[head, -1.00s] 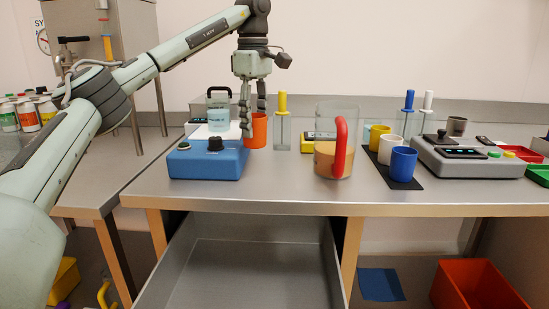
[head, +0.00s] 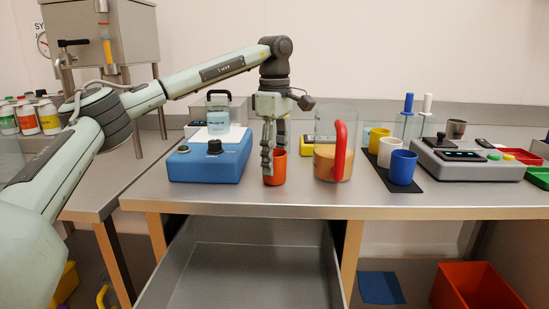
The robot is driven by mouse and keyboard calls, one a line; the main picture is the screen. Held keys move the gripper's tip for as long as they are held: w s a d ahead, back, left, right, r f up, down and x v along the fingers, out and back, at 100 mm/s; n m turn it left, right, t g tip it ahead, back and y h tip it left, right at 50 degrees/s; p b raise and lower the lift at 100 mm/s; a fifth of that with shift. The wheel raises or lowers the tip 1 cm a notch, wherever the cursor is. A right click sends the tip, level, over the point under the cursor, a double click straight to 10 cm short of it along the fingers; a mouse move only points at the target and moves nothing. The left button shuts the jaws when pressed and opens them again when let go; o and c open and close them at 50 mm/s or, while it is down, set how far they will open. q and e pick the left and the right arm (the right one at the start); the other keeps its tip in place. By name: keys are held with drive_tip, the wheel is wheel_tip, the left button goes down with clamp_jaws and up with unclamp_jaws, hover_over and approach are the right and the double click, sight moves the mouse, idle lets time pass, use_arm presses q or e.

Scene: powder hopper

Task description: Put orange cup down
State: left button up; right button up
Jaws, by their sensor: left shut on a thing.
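The orange cup (head: 279,170) is upright at the table's middle, between the blue device and the clear jug. My left gripper (head: 273,165) comes down from above and is shut on the cup, with one finger in front of it. The cup's base appears at or very near the steel table top (head: 300,200); I cannot tell whether it touches. My right gripper is not in view.
A blue device (head: 208,163) stands close on the left. A clear jug with a red handle (head: 341,150) stands close on the right. White (head: 390,150), yellow (head: 377,137) and blue (head: 403,167) cups stand on a black mat. An open drawer (head: 245,270) juts out below.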

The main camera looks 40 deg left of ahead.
use_arm(q)
drive_tip(key=o, duration=1)
drive_tip(key=shift+f, duration=0.1)
drive_tip(key=shift+c, duration=0.2)
wheel_tip(320, 180, up, 12)
